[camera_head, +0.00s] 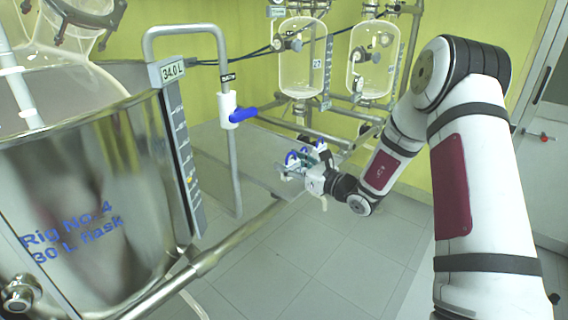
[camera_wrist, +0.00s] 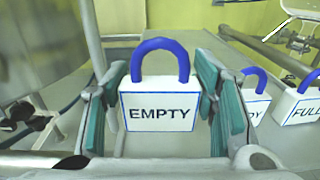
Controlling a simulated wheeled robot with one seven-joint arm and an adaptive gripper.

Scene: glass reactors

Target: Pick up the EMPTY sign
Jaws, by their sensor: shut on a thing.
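The EMPTY sign (camera_wrist: 159,108) is a white padlock-shaped tag with a blue border, dark lettering and a blue loop on top. In the wrist view it stands upright in the middle, between the teal pads of my gripper (camera_wrist: 160,115). My gripper is shut on it, one pad at each side. In the head view my gripper (camera_head: 303,168) is near the centre, over the grey shelf, and hides most of the sign.
Two more signs stand to the right in the wrist view, a partly hidden one (camera_wrist: 254,98) and a FULL one (camera_wrist: 302,100). A large steel vessel (camera_head: 90,190) fills the left in the head view. Glass reactors (camera_head: 302,62) hang behind the grey shelf (camera_head: 215,150).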

